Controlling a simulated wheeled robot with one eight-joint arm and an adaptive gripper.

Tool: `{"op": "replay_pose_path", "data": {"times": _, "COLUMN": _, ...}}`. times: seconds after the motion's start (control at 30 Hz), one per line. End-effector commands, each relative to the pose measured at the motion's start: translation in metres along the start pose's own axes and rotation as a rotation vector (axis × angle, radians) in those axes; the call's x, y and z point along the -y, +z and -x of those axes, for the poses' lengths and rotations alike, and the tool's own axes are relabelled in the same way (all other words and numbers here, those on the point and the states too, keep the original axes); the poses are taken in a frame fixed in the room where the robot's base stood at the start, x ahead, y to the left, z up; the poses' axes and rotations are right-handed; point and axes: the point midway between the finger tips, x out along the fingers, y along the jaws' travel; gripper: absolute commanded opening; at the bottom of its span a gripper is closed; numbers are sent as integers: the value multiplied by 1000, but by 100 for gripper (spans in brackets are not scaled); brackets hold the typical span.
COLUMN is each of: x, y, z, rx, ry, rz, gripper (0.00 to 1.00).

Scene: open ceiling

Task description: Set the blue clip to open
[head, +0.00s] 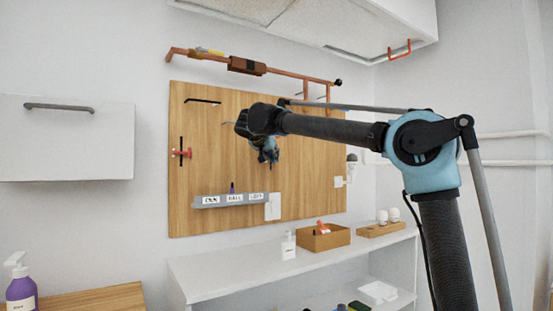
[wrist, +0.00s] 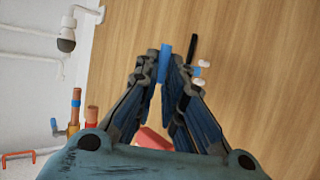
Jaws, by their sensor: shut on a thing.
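The blue clip (wrist: 165,64) shows in the wrist view as a narrow upright blue piece between my fingertips, in front of the wooden board (wrist: 240,70). My gripper (wrist: 166,72) is shut on it, with a finger on each side. In the head view my gripper (head: 269,155) is at the middle of the wooden board (head: 225,150) and hides the clip there. A thin black bar (wrist: 193,48) and small white pieces (wrist: 203,63) lie just right of the fingers in the wrist view. I cannot tell which setting the clip is in.
A red clip (head: 181,153) sits on a black slot at the board's left. A grey labelled ledge (head: 232,201) is low on the board. A copper rail (head: 285,73) runs above. Below, a white shelf (head: 215,276) holds a wooden box (head: 323,240) and a white bottle (head: 288,246).

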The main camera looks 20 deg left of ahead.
Motion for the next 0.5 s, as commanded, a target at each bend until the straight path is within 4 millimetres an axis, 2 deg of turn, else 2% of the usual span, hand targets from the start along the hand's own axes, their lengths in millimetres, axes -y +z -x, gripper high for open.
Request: {"op": "replay_pose_path", "data": {"times": 0.5, "x": 10, "y": 4, "z": 7, "rx": 2, "ry": 148, "rz": -63, "gripper": 0}}
